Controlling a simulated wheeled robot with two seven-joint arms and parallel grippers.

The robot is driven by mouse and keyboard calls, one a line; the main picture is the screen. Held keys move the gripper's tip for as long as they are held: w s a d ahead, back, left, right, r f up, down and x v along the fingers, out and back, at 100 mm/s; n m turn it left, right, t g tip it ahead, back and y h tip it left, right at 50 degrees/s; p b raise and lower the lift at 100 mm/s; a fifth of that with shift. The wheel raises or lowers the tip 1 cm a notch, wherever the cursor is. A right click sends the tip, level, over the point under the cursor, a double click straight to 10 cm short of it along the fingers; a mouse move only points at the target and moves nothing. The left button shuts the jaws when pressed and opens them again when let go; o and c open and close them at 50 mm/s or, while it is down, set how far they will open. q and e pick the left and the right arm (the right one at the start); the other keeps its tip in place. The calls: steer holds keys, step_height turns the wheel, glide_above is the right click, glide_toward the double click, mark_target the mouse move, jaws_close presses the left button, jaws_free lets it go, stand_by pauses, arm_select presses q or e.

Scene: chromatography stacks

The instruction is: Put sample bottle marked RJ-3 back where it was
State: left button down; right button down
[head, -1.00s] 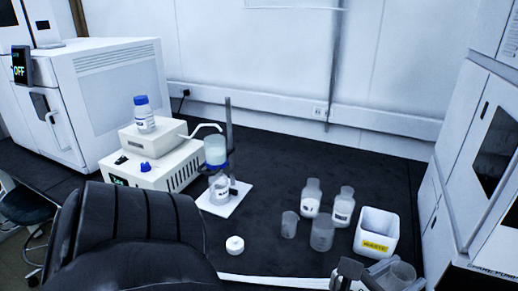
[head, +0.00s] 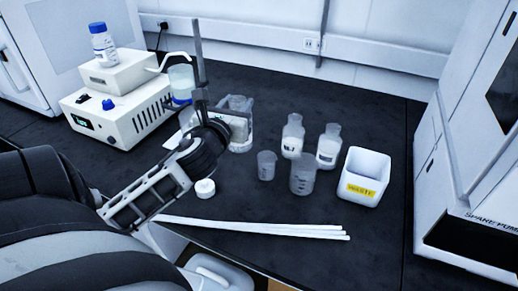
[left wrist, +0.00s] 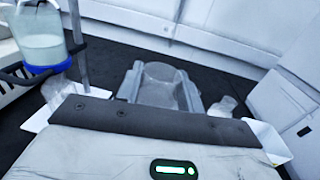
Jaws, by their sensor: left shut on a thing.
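My left gripper (head: 240,122) is shut on a clear beaker-like container (left wrist: 160,88), held between its fingers in front of the column stand. Two uncapped translucent bottles with white labels, one on the left (head: 292,137) and one on the right (head: 329,146), stand on the black bench to the right of the gripper. A blue-capped white bottle (head: 103,43) stands on top of the white pump unit (head: 130,110). No label is legible, so I cannot tell which bottle is RJ-3. My right gripper is not in view.
Two beakers, one small (head: 266,165) and one larger (head: 303,174), stand in front of the bottles. A white waste bin (head: 362,177) is on their right. A round white lid (head: 205,188) and white rods (head: 262,229) lie near the front edge. The stand holds a blue-based column (left wrist: 40,40).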

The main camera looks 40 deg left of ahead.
arm_select(q)
steer(key=a+r+y, duration=0.1)
steer(key=a+r, duration=0.1)
steer(key=a, duration=0.2)
steer(key=w+a+f+b, duration=0.1)
steer(key=w+f+b, duration=0.3)
steer(key=w+f, duration=0.9)
steer(key=shift+w+a+n+g+b, duration=0.3)
steer(key=shift+w+n+b, duration=0.1)
steer(key=shift+w, duration=0.15)
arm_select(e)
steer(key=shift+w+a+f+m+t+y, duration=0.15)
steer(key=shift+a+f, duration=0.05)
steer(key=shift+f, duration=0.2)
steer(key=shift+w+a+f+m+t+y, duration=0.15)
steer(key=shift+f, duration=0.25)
arm_select(q)
steer(key=shift+f, duration=0.1)
steer(key=c, duration=1.3)
jaws_free()
steer(key=shift+f, duration=0.2)
steer(key=o, duration=0.4)
steer(key=shift+r, duration=0.1)
